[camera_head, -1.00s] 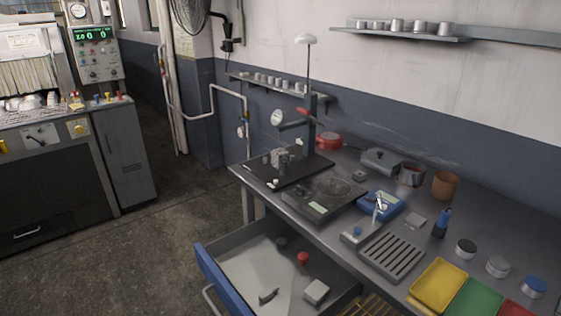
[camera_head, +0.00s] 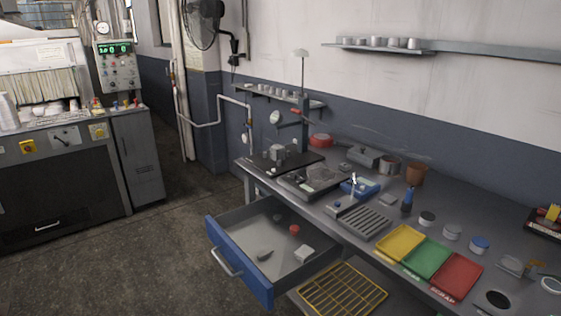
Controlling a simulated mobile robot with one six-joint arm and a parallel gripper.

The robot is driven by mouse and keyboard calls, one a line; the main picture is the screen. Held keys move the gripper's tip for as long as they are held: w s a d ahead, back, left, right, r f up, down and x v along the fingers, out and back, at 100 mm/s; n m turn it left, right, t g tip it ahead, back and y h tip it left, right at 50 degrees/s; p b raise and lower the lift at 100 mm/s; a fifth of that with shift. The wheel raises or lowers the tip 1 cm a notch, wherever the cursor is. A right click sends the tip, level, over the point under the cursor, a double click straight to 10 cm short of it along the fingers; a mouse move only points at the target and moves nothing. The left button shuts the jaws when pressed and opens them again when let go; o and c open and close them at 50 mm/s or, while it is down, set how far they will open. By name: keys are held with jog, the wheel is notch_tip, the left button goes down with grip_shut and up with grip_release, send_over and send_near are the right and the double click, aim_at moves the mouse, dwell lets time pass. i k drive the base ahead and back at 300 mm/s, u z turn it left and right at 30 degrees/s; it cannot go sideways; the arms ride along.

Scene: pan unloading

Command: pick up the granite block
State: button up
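No block is clearly marked as granite at this size. A small grey block (camera_head: 278,153) stands on a dark flat plate (camera_head: 302,158) at the far left end of the workbench, below a dial gauge stand. A pale grey block (camera_head: 303,253) lies in the open blue-fronted drawer (camera_head: 243,277). I cannot tell which of these is the granite block. My gripper is not in view.
The workbench (camera_head: 468,235) carries a slotted grey tray (camera_head: 363,222), a blue device (camera_head: 360,187), and yellow (camera_head: 400,243), green (camera_head: 427,259) and red (camera_head: 456,276) trays. The open drawer juts into the floor space. A yellow wire rack (camera_head: 343,290) sits under the bench. Floor at left is clear.

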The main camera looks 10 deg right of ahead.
aim_at(277, 151)
jog(key=z, duration=0.15)
jog(key=k, duration=0.95)
jog(key=u, duration=1.15)
jog(key=i, duration=2.6)
jog(key=u, duration=0.05)
